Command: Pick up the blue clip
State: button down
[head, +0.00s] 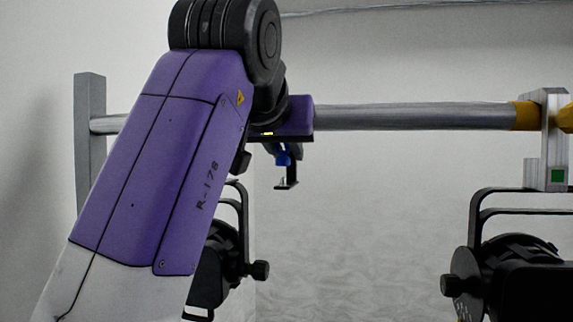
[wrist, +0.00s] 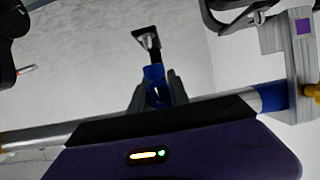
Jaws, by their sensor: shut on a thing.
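The blue clip (wrist: 154,75) is a small blue piece with a dark stem and a flat dark end reaching away from it. My gripper (wrist: 157,95) has its two dark fingers closed on the blue part, one on each side. In the head view the blue clip (head: 283,157) shows just below my gripper (head: 284,146), with its dark hooked end hanging beneath it. It hangs in front of the pale wall, near the metal pipe (head: 410,117). My arm hides part of the gripper and the pipe in the head view.
A silver clamp (head: 553,145) with a green square grips the pipe at the right. A black par can (head: 515,275) hangs below it. Another par can (head: 222,255) is partly behind my arm. A grey post (head: 88,145) stands at the left. The space between the cans is clear.

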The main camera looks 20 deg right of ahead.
jog(key=s+a+b, duration=0.1)
jog(key=s+a, duration=0.9)
jog(key=s, duration=0.4)
jog(key=shift+s+a+r, duration=0.15)
jog(key=shift+s+a, duration=0.15)
jog(key=shift+f, duration=0.3)
jog(key=shift+w, duration=0.15)
jog(key=shift+w+d+f+p, duration=0.1)
jog(key=shift+w+d+p, duration=0.05)
jog(key=shift+w, duration=3.15)
jog(key=shift+w+d+r+p, duration=0.1)
jog(key=shift+w+p, duration=0.1)
jog(key=shift+w, duration=3.15)
jog(key=shift+w+d+f+p, duration=0.1)
jog(key=shift+w+d+p, duration=0.05)
jog(key=shift+w, duration=3.85)
jog(key=shift+f, duration=0.3)
